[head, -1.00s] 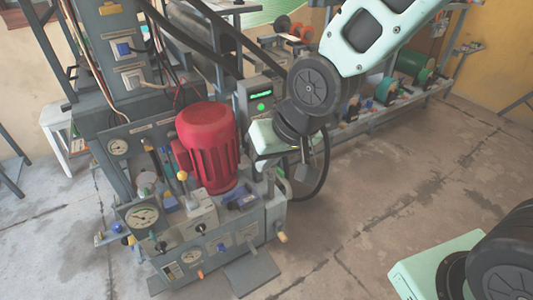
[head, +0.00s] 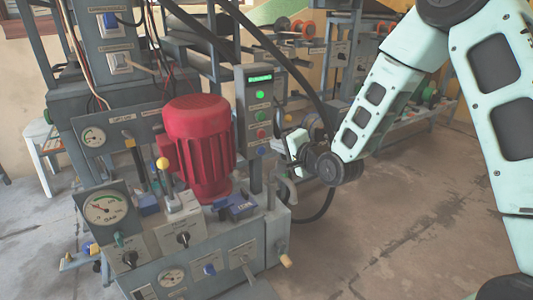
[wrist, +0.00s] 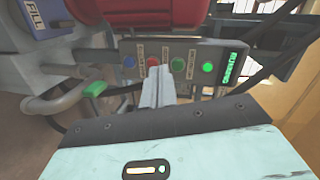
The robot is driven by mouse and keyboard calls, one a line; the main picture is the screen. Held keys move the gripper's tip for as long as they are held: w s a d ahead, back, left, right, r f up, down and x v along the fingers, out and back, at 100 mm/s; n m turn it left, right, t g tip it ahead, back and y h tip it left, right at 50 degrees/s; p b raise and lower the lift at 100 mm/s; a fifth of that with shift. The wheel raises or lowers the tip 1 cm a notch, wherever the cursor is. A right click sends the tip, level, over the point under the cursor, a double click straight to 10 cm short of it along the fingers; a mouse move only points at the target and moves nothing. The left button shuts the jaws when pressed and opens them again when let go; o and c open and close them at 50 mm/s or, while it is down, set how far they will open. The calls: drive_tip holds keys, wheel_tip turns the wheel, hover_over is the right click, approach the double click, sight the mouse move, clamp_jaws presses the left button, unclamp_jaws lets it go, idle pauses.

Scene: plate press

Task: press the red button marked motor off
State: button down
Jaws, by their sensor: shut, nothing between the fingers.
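The grey control panel (head: 243,112) stands upright behind the red motor. Its red button (head: 260,133) sits below a green button (head: 260,115) and above a blue button (head: 262,151). In the wrist view the red button (wrist: 153,61) shows between the blue and green ones, just beyond my fingertips. My gripper (wrist: 158,70) is shut and empty, pointed at the panel, its tips lined up with the red button. Whether they touch it I cannot tell. In the head view my gripper is at the panel's right side, its fingertips hard to make out.
The red motor (head: 200,150) stands left of the panel on the press base. A curved grey pipe with a green end (wrist: 95,89) is left of my fingers in the wrist view. A black hose hangs behind the panel. Open floor (head: 400,225) lies to the right.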

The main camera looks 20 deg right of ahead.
sight(262, 131)
drive_tip(key=w+d+f+m+t+b, duration=0.1)
drive_tip(key=d+f+m+t+b, duration=0.1)
drive_tip(key=d+f+m+b, duration=0.1)
drive_tip(key=shift+w+d+f+t+h, duration=0.35)
drive_tip(key=shift+d+f, duration=0.25)
drive_tip(key=shift+d, duration=0.25)
drive_tip(key=b+x, duration=0.2)
drive_tip(key=x, duration=0.4)
drive_tip(key=b+x, duration=0.3)
drive_tip(key=x, duration=0.4)
drive_tip(key=shift+f, duration=0.2)
drive_tip(key=shift+w+a+r, duration=0.1)
drive_tip(key=shift+w, duration=0.4)
